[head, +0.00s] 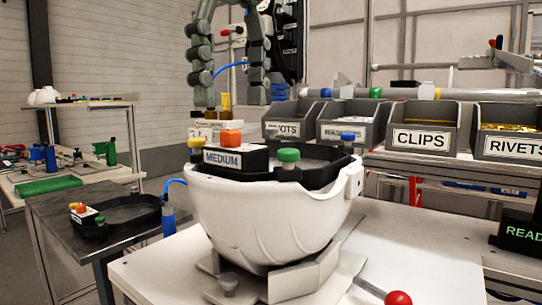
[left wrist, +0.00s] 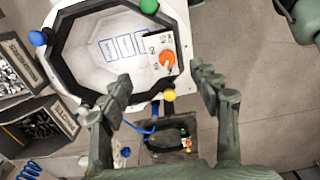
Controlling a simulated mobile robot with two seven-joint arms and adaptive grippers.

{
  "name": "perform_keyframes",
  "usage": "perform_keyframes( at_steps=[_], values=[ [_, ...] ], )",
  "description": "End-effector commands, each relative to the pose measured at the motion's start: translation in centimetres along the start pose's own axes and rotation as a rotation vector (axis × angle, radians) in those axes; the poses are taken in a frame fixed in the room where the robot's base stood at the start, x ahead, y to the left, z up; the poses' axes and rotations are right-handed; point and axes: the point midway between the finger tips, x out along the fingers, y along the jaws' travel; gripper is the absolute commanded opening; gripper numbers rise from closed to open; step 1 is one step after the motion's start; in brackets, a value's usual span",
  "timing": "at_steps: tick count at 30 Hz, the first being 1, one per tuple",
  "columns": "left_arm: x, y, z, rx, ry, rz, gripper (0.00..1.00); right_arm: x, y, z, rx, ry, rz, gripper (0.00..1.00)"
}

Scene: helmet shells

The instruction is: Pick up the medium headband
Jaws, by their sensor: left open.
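The medium headband (head: 318,174) is a black angular ring with a MEDIUM label block and yellow, orange, green and blue knobs. It sits in the upturned white helmet shell (head: 275,222), and its dark rim also shows in the left wrist view (left wrist: 76,87). My left gripper (head: 230,98) is open and empty, pointing down, and appears above the shell's rim in the head view. In the left wrist view, the orange and yellow knobs lie between its spread fingers (left wrist: 160,90) in the picture. Its exact height above the headband is unclear.
The shell rests on a pale fixture (head: 302,280) on a white table with a red ball-ended lever (head: 397,299). Labelled bins, including CLIPS (head: 421,140), stand behind. A second dark headband (head: 128,208) lies on a dark side table (head: 62,222) at left.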

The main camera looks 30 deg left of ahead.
Motion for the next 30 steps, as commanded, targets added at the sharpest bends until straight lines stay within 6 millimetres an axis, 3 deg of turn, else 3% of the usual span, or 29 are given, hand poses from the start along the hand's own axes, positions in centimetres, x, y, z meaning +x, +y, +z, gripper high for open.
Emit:
perform_keyframes(
  at_steps=[6,12,22,30],
  values=[
    [2.8,-0.2,0.3,0.002,-0.003,0.000,0.62,0.2,-0.5,1.8,-0.002,-0.032,-0.007,0.40],
    [5.6,-0.3,0.5,-0.001,-0.004,0.000,0.62,-0.2,-0.9,0.9,0.004,-0.013,-0.013,0.40],
    [6.3,-0.2,0.6,-0.002,-0.005,0.003,0.62,0.1,-1.0,-0.3,0.008,0.006,-0.014,0.40],
    [6.3,-0.2,0.6,-0.003,-0.004,0.003,0.29,0.2,-0.7,0.3,0.002,-0.007,-0.009,0.40]
  ],
)
